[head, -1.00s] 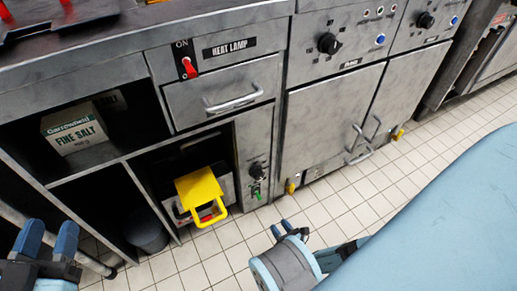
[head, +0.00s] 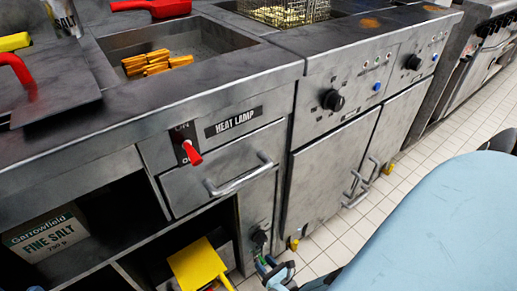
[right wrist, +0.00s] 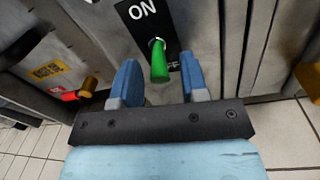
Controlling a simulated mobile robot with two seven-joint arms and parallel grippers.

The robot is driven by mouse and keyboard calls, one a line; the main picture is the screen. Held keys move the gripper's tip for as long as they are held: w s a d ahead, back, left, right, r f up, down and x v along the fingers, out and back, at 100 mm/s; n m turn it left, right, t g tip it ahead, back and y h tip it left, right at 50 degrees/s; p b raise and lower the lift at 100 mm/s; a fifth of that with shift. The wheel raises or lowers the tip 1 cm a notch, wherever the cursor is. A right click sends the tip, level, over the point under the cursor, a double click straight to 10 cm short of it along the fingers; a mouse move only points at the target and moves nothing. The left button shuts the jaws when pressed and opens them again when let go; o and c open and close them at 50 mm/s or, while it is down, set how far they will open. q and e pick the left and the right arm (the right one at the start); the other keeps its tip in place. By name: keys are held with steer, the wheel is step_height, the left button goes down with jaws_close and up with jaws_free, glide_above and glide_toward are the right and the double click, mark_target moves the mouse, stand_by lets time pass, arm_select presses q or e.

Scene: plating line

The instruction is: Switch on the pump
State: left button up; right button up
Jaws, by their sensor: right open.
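A green switch lever (right wrist: 159,62) sticks out of a black plate marked ON in the right wrist view. It hangs below the ON word, pointing away from it. My right gripper (right wrist: 158,82) is open, with one blue finger on each side of the lever; I cannot tell whether either touches it. No pump label is readable. My left gripper is not in view.
A red heat lamp switch (head: 190,152) and a drawer handle (head: 240,178) are above left. A yellow handled part (head: 200,264) juts out left of the panel. A salt box (head: 45,235) stands on the shelf. Tiled floor (head: 335,225) is open at right.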

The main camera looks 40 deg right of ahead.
jaws_close()
steer(key=shift+r, duration=0.1)
